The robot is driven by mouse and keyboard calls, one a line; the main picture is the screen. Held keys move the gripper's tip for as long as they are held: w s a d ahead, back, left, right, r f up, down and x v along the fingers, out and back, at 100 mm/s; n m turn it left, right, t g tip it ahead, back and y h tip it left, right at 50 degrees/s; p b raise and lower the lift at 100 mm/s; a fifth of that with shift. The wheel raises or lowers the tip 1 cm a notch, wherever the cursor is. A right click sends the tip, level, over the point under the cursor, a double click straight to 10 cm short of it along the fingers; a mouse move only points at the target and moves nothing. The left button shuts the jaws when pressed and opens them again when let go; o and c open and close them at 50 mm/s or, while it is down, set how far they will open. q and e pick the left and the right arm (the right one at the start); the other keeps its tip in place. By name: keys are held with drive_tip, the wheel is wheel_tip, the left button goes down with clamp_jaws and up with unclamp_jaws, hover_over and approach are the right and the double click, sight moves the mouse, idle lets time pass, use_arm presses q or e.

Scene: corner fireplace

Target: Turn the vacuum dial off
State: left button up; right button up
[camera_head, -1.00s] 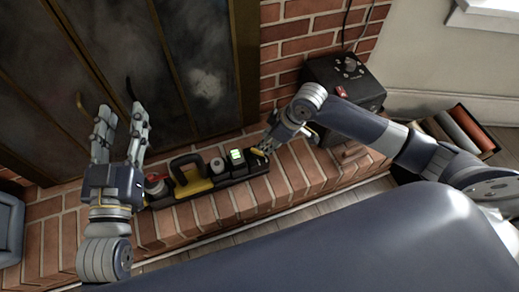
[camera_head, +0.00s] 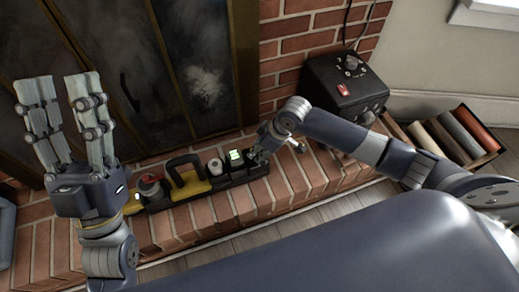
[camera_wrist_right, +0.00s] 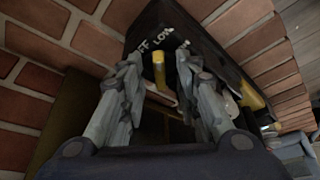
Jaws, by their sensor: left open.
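The dial (camera_wrist_right: 158,70) shows in the right wrist view as a yellow pointer on a black panel, beside white lettering that reads like "OFF" and "LOW". My right gripper (camera_wrist_right: 158,65) has its fingers apart, one on each side of the yellow pointer, with gaps visible. In the head view my right gripper (camera_head: 257,157) is at the right end of the long black unit (camera_head: 228,182) and hides the dial. My left gripper (camera_head: 62,92) is open and empty at the left, its fingers pointing up, in front of the dark glass doors.
The black unit lies on a brick hearth (camera_head: 285,190) and carries a yellow base with a black handle (camera_head: 186,172) and a green-lit display (camera_head: 236,155). A black box (camera_head: 345,85) with a red switch stands behind my right arm. A book crate (camera_head: 455,135) is at right.

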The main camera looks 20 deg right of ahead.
clamp_jaws()
idle(0.3)
